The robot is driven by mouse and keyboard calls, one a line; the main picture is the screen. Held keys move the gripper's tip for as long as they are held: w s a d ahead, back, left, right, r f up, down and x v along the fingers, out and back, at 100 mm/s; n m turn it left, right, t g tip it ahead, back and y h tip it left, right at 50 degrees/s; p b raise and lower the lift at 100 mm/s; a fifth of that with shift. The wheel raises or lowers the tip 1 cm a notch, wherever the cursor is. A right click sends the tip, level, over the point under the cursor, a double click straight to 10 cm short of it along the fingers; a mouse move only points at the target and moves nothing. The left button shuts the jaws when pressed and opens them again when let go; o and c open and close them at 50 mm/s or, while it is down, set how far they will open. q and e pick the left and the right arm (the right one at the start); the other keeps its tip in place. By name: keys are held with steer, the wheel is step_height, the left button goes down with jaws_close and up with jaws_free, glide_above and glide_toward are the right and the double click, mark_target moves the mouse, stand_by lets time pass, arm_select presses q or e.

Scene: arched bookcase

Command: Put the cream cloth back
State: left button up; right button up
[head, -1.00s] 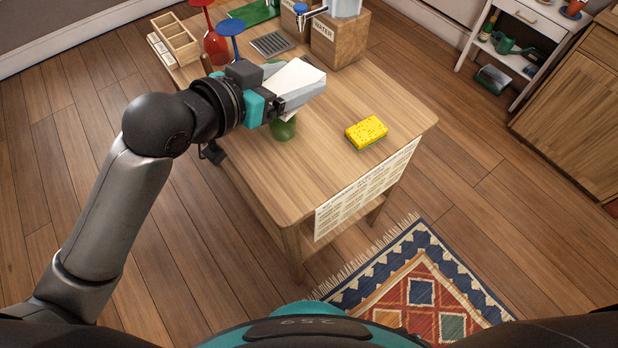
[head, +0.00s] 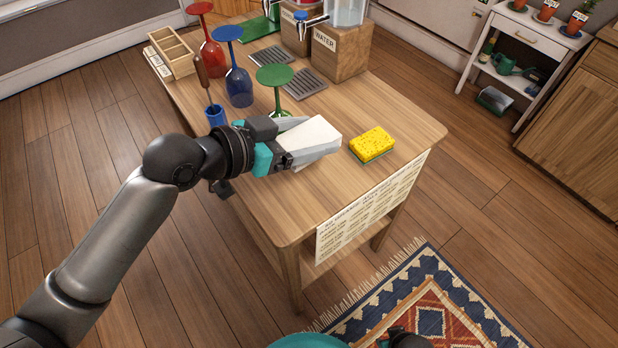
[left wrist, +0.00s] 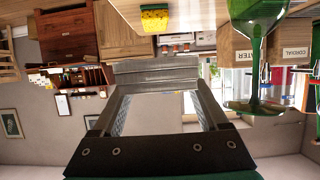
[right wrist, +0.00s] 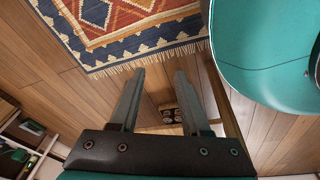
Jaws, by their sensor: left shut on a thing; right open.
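The cream cloth (head: 316,139) is a pale folded block in my left gripper (head: 292,148), above the wooden table (head: 300,205). The gripper is shut on it. In the left wrist view, the cloth (left wrist: 155,74) is a greyish folded slab across the fingertips. A yellow and green sponge (head: 371,144) lies on the table to the right of the cloth. The upturned green glass (head: 275,77) stands just behind my left gripper, its lower part partly hidden. My right gripper (right wrist: 155,78) is open and empty, low over the floor by the rug.
Upturned red (head: 211,57) and blue (head: 238,85) glasses, a small blue cup (head: 215,115) and a wooden divided box (head: 173,54) stand at the table's left. The table's front is clear.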

arm_select(q)
steer(key=b, duration=0.3)
glide_above(309, 184)
step_height(309, 184, down, 6)
steer(key=shift+f, duration=0.65)
steer(key=shift+f+b, duration=0.75)
steer(key=shift+f, duration=1.15)
arm_select(e)
steer(key=w+a+r, duration=0.4)
steer(key=w+r, duration=0.2)
steer(key=r, duration=0.2)
steer(key=shift+a+r, duration=0.15)
steer(key=shift+a, duration=0.15)
arm_select(q)
steer(key=shift+f, duration=0.1)
steer(key=o, duration=1.2)
steer(key=shift+o, duration=0.2)
arm_select(e)
steer(key=shift+w+r, duration=0.15)
steer(key=shift+r, duration=0.05)
